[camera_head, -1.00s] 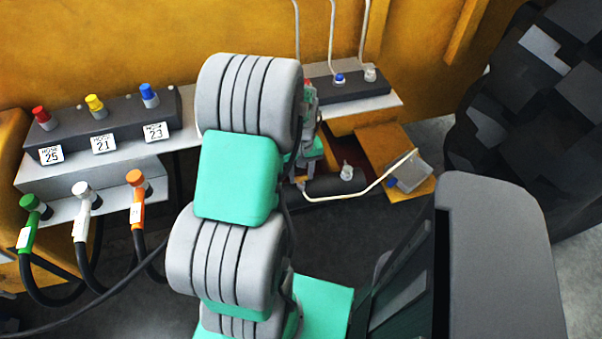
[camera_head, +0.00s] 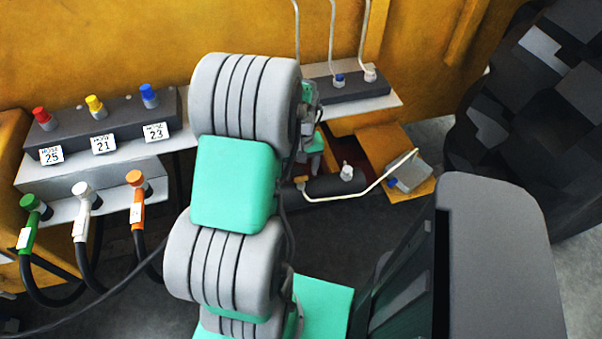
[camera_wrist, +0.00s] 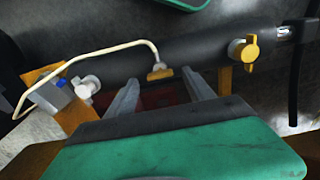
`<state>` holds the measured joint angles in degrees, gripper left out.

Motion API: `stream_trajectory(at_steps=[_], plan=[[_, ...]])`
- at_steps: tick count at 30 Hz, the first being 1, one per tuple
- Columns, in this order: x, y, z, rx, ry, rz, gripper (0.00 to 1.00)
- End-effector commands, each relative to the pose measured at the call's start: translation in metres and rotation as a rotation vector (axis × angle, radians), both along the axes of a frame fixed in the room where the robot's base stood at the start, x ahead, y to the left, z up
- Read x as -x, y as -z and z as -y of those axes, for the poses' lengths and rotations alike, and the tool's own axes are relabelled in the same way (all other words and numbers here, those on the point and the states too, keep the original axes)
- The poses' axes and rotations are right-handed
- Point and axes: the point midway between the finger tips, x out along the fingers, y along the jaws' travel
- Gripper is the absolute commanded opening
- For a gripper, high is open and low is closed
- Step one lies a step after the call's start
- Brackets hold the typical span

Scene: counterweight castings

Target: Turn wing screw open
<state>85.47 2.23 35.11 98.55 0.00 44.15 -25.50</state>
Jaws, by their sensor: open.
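In the wrist view a small tan-yellow flat piece (camera_wrist: 159,73) sits at the end of a bent cream pipe (camera_wrist: 110,50), by a dark cylinder (camera_wrist: 200,52). A yellow winged knob (camera_wrist: 246,52) stands on that cylinder further right. I cannot tell for sure which of the two is the wing screw. My gripper (camera_wrist: 159,77) is open, its grey fingers on either side of the tan piece and apart from the winged knob. Nothing is held. In the head view my arm hides most of the gripper; the pipe's tan end (camera_head: 301,182) shows beside it.
A white fitting (camera_head: 347,173) stands on the cylinder, and a grey box (camera_head: 410,176) sits at the pipe's other end. Hose couplings with coloured caps (camera_head: 95,105) line the left. A large dark tyre (camera_head: 535,95) is at the right.

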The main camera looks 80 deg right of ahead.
Motion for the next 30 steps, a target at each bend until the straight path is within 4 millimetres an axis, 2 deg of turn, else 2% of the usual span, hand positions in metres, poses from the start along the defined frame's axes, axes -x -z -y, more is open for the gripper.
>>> stream_trajectory(at_steps=[1, 6, 10, 22, 26, 27, 30], plan=[[0.000, -0.013, 0.002, 0.007, 0.000, 0.000, 0.62], [0.000, -0.046, 0.001, 0.004, 0.000, 0.000, 0.62], [0.000, -0.058, 0.001, 0.002, 0.000, 0.000, 0.62], [0.000, -0.059, 0.000, 0.001, 0.008, 0.000, 0.62], [0.000, -0.059, 0.000, 0.001, 0.112, 0.000, 0.62], [0.000, -0.055, -0.004, -0.011, 0.170, -0.002, 0.62], [0.003, -0.034, -0.044, -0.090, 0.276, -0.020, 0.62]])
